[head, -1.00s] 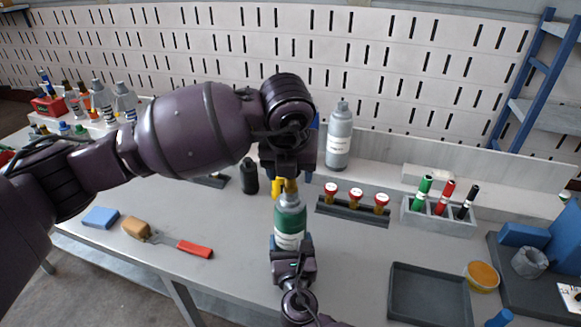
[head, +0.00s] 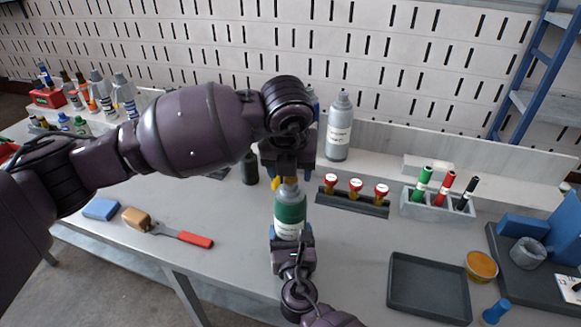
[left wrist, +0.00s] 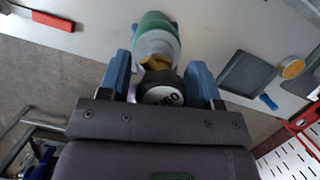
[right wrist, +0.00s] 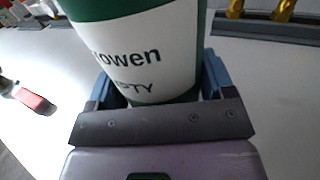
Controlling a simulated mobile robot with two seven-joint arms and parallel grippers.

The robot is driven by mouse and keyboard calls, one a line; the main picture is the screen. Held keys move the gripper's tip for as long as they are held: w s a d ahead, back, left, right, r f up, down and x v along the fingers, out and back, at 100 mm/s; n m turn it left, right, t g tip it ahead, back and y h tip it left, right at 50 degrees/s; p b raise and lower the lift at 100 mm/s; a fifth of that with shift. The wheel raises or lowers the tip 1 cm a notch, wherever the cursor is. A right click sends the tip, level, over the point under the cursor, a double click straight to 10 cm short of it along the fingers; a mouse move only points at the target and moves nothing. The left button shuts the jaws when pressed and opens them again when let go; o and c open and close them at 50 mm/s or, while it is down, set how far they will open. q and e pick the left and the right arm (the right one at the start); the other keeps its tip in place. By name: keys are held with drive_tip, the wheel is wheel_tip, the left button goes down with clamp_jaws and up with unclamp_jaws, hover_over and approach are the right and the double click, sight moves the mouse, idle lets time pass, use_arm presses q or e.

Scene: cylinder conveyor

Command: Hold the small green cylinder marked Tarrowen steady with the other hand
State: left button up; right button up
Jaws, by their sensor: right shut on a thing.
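The small green cylinder (head: 290,212) stands upright at the front middle of the bench, with a grey shoulder and a white label. In the right wrist view its label (right wrist: 135,60) reads "...owen" and "...PTY"; the rest is cut off. My right gripper (head: 291,240) is shut on its lower body from the front. My left gripper (head: 288,172) points down right above the cylinder's top. The left gripper partly hides the valve in the head view.
A rack of red-capped yellow valves (head: 352,203), a marker holder (head: 437,208) and a dark tray (head: 429,291) lie to the right. A tall grey cylinder (head: 339,130) and a dark bottle (head: 249,168) stand behind.

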use_arm(q)
drive_tip(key=c, duration=0.9)
drive_tip(key=n+y, duration=0.1)
drive_tip(key=n, duration=0.4)
drive_tip(key=shift+n+y, duration=0.4)
drive_tip(key=shift+n, duration=0.2)
drive_tip(key=n, duration=0.2)
drive_tip(key=shift+n+g+y, duration=0.3)
drive_tip(key=shift+n+g, duration=0.1)
drive_tip(key=n, duration=0.3)
drive_tip(key=shift+g+y, duration=0.3)
drive_tip(key=shift+y, duration=0.1)
drive_tip(key=shift+r+n, duration=0.1)
drive_tip(key=shift+n, duration=0.9)
drive_tip(key=n, duration=0.2)
drive_tip(key=n+g, duration=0.1)
drive_tip(key=n, duration=0.1)
drive_tip(key=shift+g+y, duration=0.3)
